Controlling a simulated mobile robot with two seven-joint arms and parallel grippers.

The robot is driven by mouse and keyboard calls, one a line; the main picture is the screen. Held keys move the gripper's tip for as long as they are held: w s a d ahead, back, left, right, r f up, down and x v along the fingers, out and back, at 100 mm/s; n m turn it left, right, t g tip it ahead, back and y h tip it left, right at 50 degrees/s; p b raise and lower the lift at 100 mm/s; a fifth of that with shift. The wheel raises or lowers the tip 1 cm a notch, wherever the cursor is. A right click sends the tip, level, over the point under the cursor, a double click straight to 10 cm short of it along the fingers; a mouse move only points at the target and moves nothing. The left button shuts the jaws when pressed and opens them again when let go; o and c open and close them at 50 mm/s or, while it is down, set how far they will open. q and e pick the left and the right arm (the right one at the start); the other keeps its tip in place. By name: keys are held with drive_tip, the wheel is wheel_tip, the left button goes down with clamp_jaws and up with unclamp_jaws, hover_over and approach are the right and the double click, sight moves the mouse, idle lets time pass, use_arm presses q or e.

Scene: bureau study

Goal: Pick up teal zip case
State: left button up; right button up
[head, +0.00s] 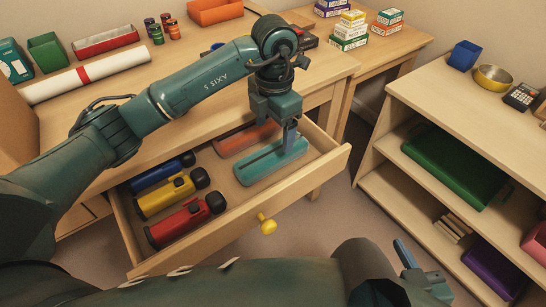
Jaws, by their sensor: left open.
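The teal zip case (258,167) lies in the right part of the open desk drawer (240,233), in front of an orange case (240,139). My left gripper (290,141) points down over the right end of the teal case, with a blue finger at or very near its top. The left jaws are open; the gripper hides part of the case's far right end, and I cannot tell whether it touches. My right gripper (418,268) is low at the bottom right, away from the drawer; its jaw opening is unclear.
Blue, yellow (165,197) and red (180,224) flashlight-like items lie in the drawer's left part. A yellow knob (267,224) sticks out of its front. A rolled paper (85,76) and bins lie on the desk. A shelf unit (440,115) stands right.

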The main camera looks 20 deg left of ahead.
sight(272, 151)
use_arm(q)
wheel_tip(272, 151, down, 3)
drive_tip(key=shift+f, duration=0.1)
drive_tip(key=f, duration=0.2)
drive_tip(key=f+b, duration=0.1)
drive_tip(key=f, duration=0.1)
drive_tip(key=shift+w+a+f, duration=0.1)
drive_tip(key=shift+a+f, duration=0.1)
drive_tip(key=shift+f, duration=0.45)
drive_tip(key=c, duration=1.1)
use_arm(e)
drive_tip(key=shift+w+a+f+n, duration=0.15)
drive_tip(key=shift+f+n, duration=0.05)
drive_tip(key=shift+f, duration=0.2)
drive_tip(key=shift+w+a+f+n, duration=0.15)
drive_tip(key=shift+f+n, duration=0.05)
drive_tip(key=shift+f, duration=0.15)
